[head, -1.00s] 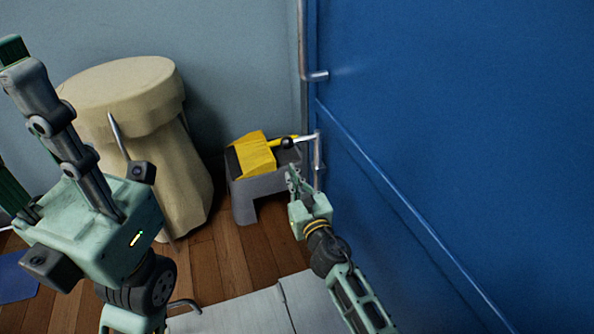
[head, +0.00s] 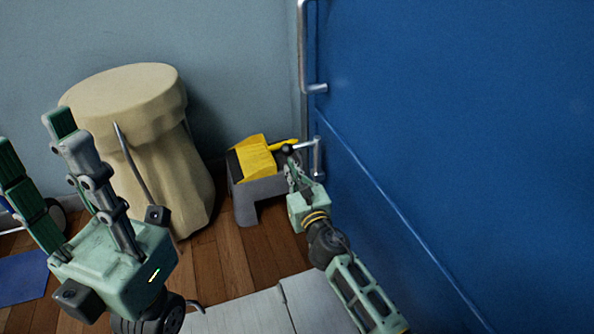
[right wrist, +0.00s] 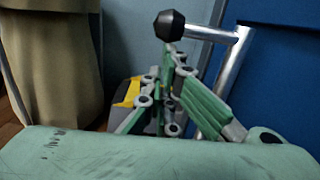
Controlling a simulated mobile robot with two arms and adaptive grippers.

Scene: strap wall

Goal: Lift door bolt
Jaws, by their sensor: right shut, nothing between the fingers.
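The door bolt (head: 318,160) is a bright metal rod standing upright at the left edge of the blue door (head: 450,120). A short side arm reaches left from its top and ends in a black knob (head: 287,149). The knob (right wrist: 168,25) and side arm also show at the top of the right wrist view. My right gripper (head: 289,167) is shut and empty, its fingertips just below the knob; I cannot tell whether they touch it. My left gripper (head: 32,128) is open and empty at the left, away from the door.
A grey step stool (head: 262,188) with a yellow top piece (head: 258,158) stands behind my right gripper. A beige pedestal (head: 150,140) stands left of it. A long metal handle (head: 303,45) is on the door above the bolt. Wooden floor shows between pedestal and stool.

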